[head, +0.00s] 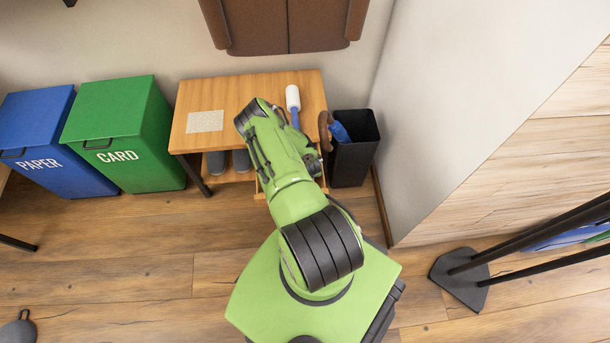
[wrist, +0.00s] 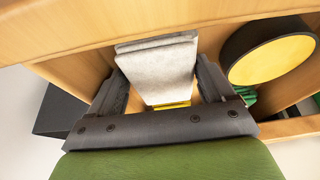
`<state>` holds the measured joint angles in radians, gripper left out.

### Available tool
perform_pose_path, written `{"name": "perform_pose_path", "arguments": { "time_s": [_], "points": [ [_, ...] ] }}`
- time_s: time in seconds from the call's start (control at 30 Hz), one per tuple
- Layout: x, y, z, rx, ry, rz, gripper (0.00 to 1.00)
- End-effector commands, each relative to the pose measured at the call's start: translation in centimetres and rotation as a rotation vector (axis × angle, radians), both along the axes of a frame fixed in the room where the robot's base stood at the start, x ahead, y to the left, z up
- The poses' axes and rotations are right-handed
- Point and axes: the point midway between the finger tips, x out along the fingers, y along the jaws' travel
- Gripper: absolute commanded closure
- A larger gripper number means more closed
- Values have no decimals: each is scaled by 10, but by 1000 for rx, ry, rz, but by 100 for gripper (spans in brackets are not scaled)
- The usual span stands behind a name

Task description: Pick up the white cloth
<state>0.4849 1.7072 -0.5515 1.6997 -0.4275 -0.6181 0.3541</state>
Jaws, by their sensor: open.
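The white cloth (wrist: 165,68) is a folded, greyish-white piece in the wrist view. It lies inside a wooden drawer (wrist: 75,72). My gripper (wrist: 160,67) is open, with one dark finger on each side of the cloth. Whether the fingers touch it I cannot tell. In the head view my arm covers the cloth and my gripper; only a bit of the open drawer shows beside the arm.
A dark round thing with a yellow face (wrist: 272,60) lies right of the cloth. The wooden table (head: 232,92) bears a beige mat (head: 205,121) and a white roller (head: 293,97). A black bin (head: 355,157) stands right; green (head: 120,120) and blue (head: 40,130) bins stand left.

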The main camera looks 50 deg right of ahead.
Motion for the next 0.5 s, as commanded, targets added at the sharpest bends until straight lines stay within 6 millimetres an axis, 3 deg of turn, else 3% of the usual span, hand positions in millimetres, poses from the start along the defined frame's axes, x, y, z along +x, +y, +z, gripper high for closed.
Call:
{"name": "perform_pose_path", "arguments": {
  "time_s": [0.33,0.37,0.5],
  "points": [
    [0,1,-1,1,-1,-1,18],
    [0,1,-1,1,-1,-1,20],
    [0,1,-1,1,0,0,41]
  ]
}}
